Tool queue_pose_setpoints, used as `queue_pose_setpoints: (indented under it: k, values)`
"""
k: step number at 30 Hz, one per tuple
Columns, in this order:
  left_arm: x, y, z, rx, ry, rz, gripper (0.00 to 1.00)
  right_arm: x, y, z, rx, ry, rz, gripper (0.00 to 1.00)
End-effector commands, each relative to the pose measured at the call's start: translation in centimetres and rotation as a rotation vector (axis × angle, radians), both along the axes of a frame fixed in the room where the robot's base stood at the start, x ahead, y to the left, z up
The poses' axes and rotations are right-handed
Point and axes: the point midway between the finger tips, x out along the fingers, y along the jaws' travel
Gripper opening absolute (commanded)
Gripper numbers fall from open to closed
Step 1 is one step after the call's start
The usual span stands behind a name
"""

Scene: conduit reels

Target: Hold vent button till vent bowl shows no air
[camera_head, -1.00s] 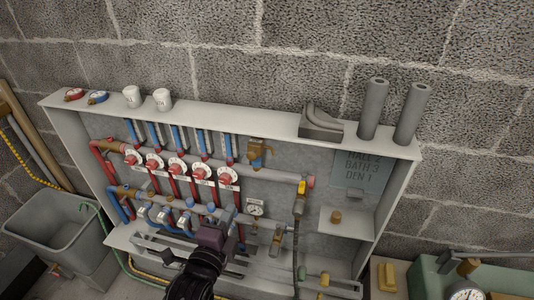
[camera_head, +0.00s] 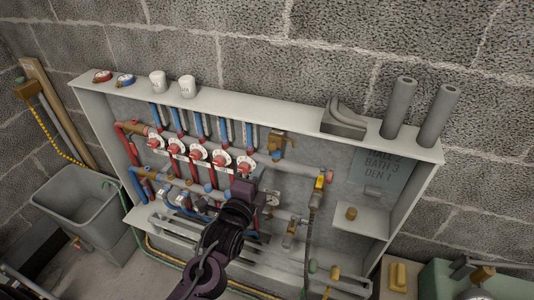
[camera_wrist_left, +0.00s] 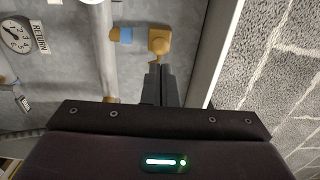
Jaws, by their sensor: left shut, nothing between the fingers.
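A brass fitting (camera_head: 284,140) with a blue part below it sits at the right end of the upper pipe row; it looks like the vent. In the left wrist view the brass fitting (camera_wrist_left: 160,40) and its blue part (camera_wrist_left: 124,35) lie just beyond my fingertips. My left gripper (camera_head: 250,184) is in front of the panel, below the fitting. In the wrist view its dark fingers (camera_wrist_left: 159,68) are shut and empty, pointing at the brass fitting. I cannot tell whether they touch it. No button or air level can be made out. My right gripper is out of view.
Red dials (camera_head: 198,154) line the manifold left of my gripper. A gauge (camera_wrist_left: 15,35) shows in the wrist view. Two grey tubes (camera_head: 398,108) and two white cups (camera_head: 158,82) stand on the cabinet top. A grey tub (camera_head: 80,212) is left.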

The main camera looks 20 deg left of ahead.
Motion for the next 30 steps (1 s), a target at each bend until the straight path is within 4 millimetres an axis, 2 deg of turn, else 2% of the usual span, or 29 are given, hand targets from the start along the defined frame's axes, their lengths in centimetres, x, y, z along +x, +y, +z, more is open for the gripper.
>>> queue_pose_setpoints:
  k: [3, 10, 15, 26, 30]
  values:
    - [2.6, -0.1, 0.3, -0.001, -0.002, 0.002, 0.0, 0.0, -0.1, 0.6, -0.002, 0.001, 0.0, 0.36]
    - [5.8, -0.2, 0.1, 0.0, 0.0, 0.001, 0.0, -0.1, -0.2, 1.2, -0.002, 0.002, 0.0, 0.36]
    - [6.6, -0.2, 0.0, 0.0, 0.001, 0.001, 0.0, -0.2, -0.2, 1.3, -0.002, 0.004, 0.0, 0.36]
    - [6.8, -0.2, 0.0, 0.0, 0.0, 0.0, 0.0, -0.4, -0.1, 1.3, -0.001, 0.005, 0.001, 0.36]
    - [7.9, -0.3, 0.2, 0.004, -0.001, -0.001, 0.0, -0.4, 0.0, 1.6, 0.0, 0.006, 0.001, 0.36]
